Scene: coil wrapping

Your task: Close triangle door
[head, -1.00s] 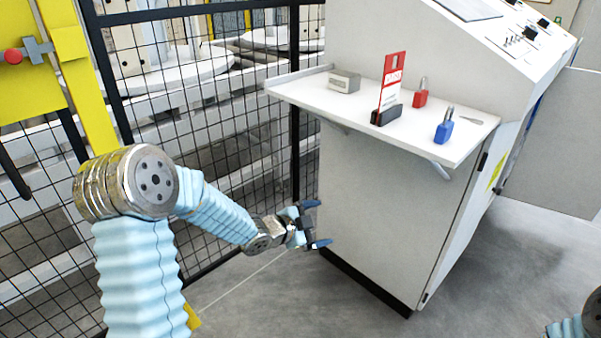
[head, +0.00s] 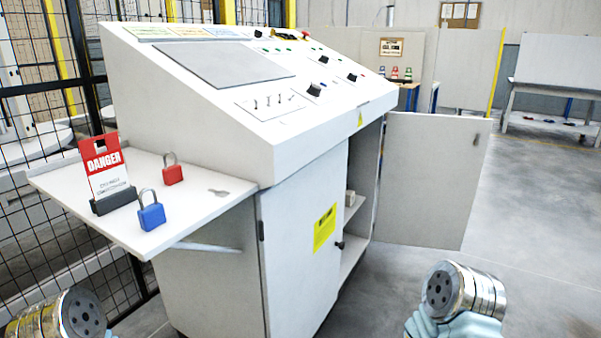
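The cabinet door (head: 432,180) on the right of the control console (head: 215,95) stands wide open, swung outward to the right. The other cabinet door (head: 305,240) has a yellow label (head: 325,228) and a dark knob, and looks closed. Shelves show inside the open half, with a small light object (head: 349,197) on one. No triangle mark is readable on either door. Neither gripper is in view. Only rounded metal joints of my two arms show at the bottom left and bottom right.
A side shelf (head: 75,190) on the console's left holds a red danger tag (head: 103,165), a red padlock (head: 172,170), a blue padlock (head: 151,211) and a key (head: 219,192). Black mesh fencing stands at far left. Open floor (head: 520,240) lies right of the open door.

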